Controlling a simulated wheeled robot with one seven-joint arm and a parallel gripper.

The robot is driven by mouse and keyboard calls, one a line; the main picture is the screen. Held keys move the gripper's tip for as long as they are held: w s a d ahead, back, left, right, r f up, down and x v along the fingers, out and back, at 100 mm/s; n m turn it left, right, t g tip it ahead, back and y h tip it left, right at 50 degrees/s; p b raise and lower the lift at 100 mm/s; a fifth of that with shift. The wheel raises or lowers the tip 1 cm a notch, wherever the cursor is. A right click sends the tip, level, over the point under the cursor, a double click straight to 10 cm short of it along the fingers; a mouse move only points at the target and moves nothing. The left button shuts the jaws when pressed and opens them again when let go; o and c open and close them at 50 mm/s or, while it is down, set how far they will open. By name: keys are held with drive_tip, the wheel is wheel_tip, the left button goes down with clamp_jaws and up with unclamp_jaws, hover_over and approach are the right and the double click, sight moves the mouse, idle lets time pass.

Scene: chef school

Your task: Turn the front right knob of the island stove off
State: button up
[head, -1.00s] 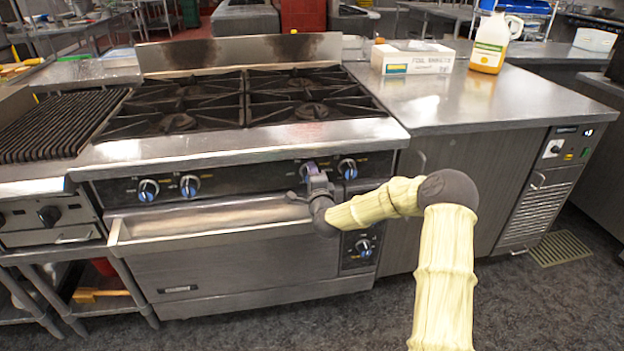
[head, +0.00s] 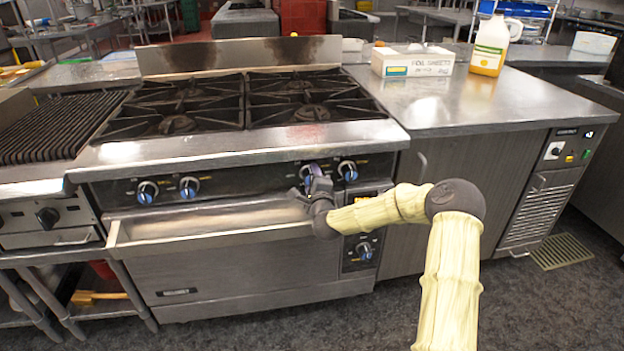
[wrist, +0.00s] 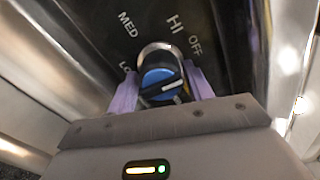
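The stove (head: 215,155) has a row of blue-capped knobs along its front panel. My gripper (head: 309,177) is at the left knob of the right-hand pair and mostly hides it in the head view. In the wrist view this knob (wrist: 160,80) has a blue cap, a metal base and a white pointer line aimed right and slightly up. The labels HI, OFF, MED and part of LO show around it. The purple fingers of my gripper (wrist: 162,85) press close on both sides of it, and the gripper appears shut on it.
The other knob of that pair (head: 348,170) is close on the right. The oven knob (head: 364,250) is below my forearm. A long steel handle ledge (head: 210,226) juts out under the panel. A counter (head: 450,105) with a carton (head: 413,62) and jug (head: 489,45) stands right.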

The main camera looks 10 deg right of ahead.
drive_tip(key=shift+o, duration=0.9)
drive_tip(key=shift+s+r, duration=0.1)
drive_tip(key=shift+s, duration=0.25)
drive_tip(key=s+p, duration=0.1)
drive_tip(key=s, duration=1.5)
drive_tip(key=shift+s, duration=0.35)
